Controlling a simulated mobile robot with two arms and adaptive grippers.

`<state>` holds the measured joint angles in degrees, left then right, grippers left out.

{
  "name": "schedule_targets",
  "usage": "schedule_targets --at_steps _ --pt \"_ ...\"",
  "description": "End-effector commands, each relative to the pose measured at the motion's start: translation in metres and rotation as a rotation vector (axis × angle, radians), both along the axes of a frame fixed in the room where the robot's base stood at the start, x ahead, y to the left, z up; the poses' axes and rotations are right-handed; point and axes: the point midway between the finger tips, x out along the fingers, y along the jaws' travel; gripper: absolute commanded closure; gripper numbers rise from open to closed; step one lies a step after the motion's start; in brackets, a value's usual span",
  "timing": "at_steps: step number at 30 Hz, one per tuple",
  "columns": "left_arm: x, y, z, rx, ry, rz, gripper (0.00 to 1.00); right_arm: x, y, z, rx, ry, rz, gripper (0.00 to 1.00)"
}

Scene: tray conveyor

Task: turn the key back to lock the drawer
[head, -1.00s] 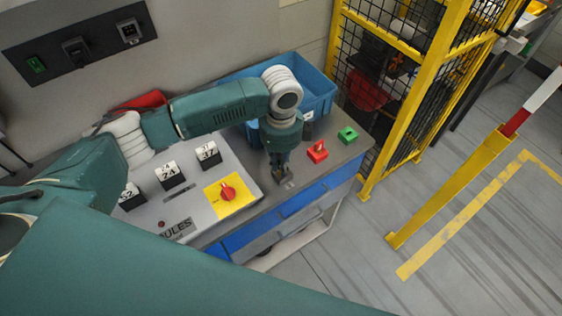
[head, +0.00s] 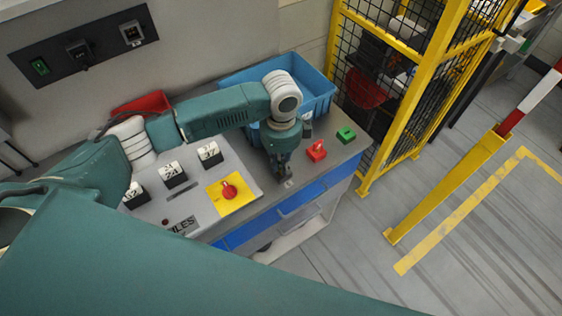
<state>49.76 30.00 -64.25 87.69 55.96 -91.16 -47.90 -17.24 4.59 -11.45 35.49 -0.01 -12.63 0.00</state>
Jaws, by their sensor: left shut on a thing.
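My left gripper (head: 285,176) points down at the front edge of the grey worktop, just above the blue drawer front (head: 305,197). Its dark fingers are closed around the key at the drawer's lock. The key is too small and too covered by the fingers to make out, so its angle cannot be told. A small light spot (head: 289,184) shows on the worktop beside the fingertips. The drawer front appears flush with the cabinet. My right gripper is not in view.
A red knob on a yellow plate (head: 238,204) is left of the gripper. A blue bin (head: 322,84) stands behind. A yellow mesh fence (head: 391,130) bounds the right side.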

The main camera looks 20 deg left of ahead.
Motion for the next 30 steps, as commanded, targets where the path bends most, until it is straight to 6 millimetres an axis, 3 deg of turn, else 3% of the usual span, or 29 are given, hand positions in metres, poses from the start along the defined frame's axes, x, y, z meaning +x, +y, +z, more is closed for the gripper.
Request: schedule_targets --at_steps 30 --pt "0.0 0.0 0.002 0.0 0.0 0.164 1.0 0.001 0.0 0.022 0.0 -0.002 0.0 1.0"
